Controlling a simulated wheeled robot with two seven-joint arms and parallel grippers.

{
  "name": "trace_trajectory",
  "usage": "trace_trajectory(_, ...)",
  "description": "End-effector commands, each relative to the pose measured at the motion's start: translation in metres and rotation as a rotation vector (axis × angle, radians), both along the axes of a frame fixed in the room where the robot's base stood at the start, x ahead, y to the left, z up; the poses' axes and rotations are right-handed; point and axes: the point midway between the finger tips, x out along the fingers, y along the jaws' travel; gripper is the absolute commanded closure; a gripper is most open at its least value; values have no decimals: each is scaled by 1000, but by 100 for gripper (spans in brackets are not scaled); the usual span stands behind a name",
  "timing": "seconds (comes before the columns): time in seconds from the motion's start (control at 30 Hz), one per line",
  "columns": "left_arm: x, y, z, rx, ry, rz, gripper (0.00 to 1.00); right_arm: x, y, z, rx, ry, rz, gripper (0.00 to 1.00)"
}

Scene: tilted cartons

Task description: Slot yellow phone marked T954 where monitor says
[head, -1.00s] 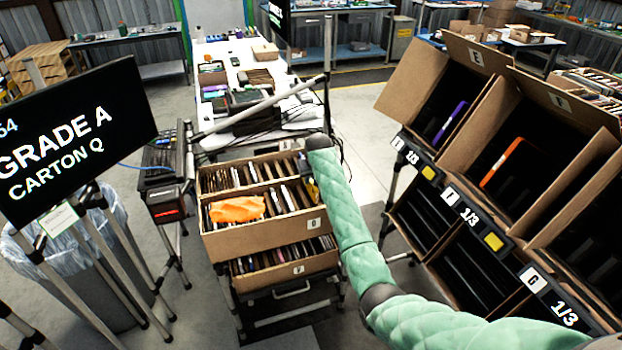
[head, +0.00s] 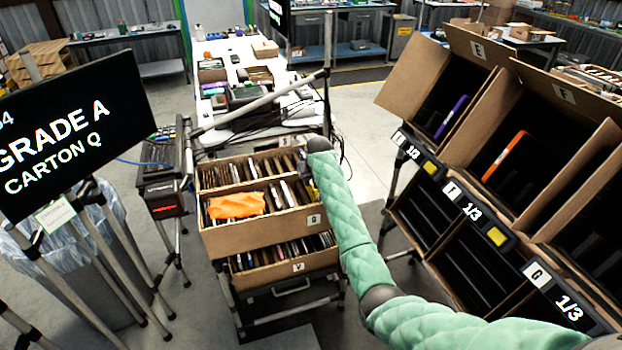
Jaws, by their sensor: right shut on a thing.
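The monitor (head: 85,135) at the left reads "GRADE A CARTON Q"; the line above is cut off, with only its last digits showing. A cardboard carton (head: 262,236) on the cart has a tag (head: 314,220) that looks like Q. It holds rows of dark and pale phones and an orange cloth (head: 236,205). My right gripper (head: 312,190) is at this carton's right end, mostly hidden behind my green-sleeved arm. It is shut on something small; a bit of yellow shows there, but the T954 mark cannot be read. My left gripper is out of view.
A carton tagged V (head: 298,267) with phones sits below. Tilted cartons on the right rack include E (head: 412,88) with a purple phone (head: 452,117) and F (head: 489,110) with an orange one (head: 505,156). A white table (head: 230,50) stands behind.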

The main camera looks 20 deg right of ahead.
Motion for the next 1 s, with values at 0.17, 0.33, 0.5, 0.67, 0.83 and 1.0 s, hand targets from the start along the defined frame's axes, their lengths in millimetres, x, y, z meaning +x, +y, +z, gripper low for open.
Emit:
trace_trajectory(0.17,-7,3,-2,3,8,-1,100,0,0,-11,0,1,0,100)
trace_trajectory(0.33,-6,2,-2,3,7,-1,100,0,0,-19,0,0,0,100)
trace_trajectory(0.5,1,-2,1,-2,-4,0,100,0,0,-26,0,0,0,100)
trace_trajectory(0.67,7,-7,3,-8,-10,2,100,0,0,-29,0,0,0,100)
trace_trajectory(0.83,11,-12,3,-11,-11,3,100,0,0,-30,0,0,0,100)
trace_trajectory(1.0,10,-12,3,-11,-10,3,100,0,0,-30,0,0,0,100)
